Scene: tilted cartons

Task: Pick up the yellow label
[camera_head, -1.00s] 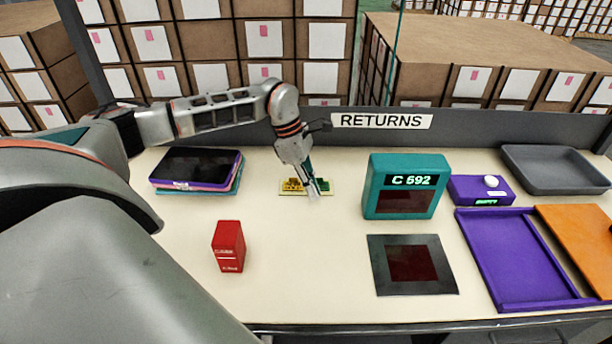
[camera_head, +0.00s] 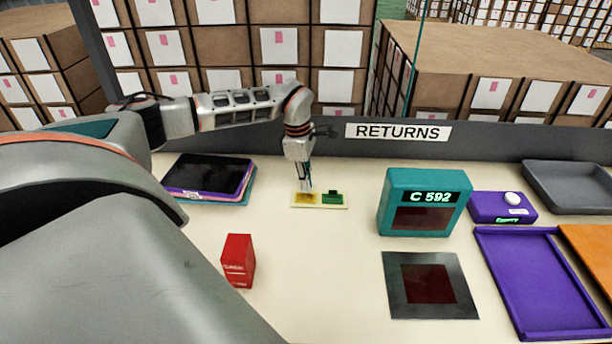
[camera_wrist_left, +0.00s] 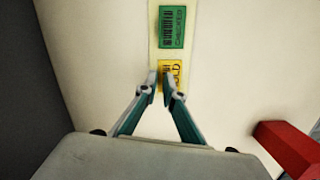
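The yellow label (camera_head: 303,198) lies on a pale strip (camera_head: 321,206) on the table, beside a green label (camera_head: 334,198). My left gripper (camera_head: 307,188) points down right at the yellow label and partly covers it. In the left wrist view the two fingertips (camera_wrist_left: 161,82) are a narrow gap apart over the near left part of the yellow label (camera_wrist_left: 178,73). The green label (camera_wrist_left: 172,27) lies beyond it, clear of the fingers. Contact with the label cannot be told. My right gripper is not in view.
A red box (camera_head: 238,261) stands nearer on the table. Stacked tablets (camera_head: 210,178) lie to the left. A teal C 592 device (camera_head: 425,203), a dark pad (camera_head: 431,286), a purple tray (camera_head: 540,283) and a grey tray (camera_head: 570,187) are to the right.

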